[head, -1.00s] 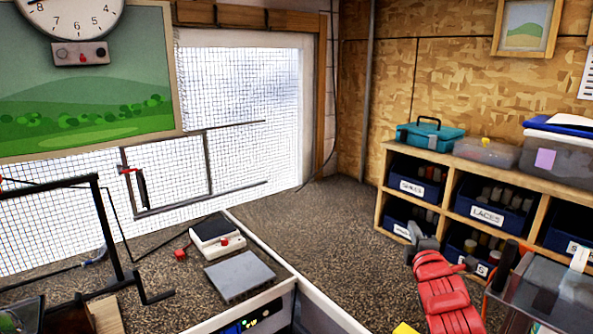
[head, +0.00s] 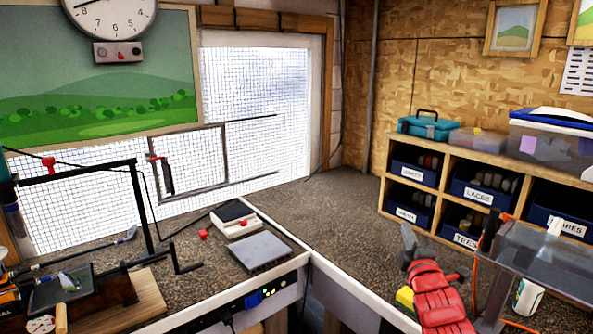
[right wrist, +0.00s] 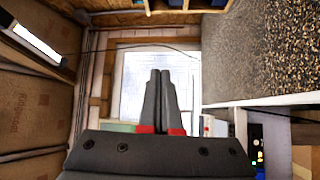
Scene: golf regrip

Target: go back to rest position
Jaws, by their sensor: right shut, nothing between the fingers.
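My right gripper (head: 406,230) shows low at the right of centre in the head view, at the end of my red arm. In the right wrist view its two dark fingers (right wrist: 160,78) lie together, with nothing between them. It is in the air, apart from the workbench and the shelf. My left gripper is not in view.
The bench holds a flat grey plate (head: 259,252), a small scale-like device (head: 236,219) and a black metal frame (head: 142,205). A golf club head (head: 69,281) is at lower left. A cubby shelf (head: 445,188) with blue bins stands at right. A clear-topped table (head: 545,260) is near my right arm.

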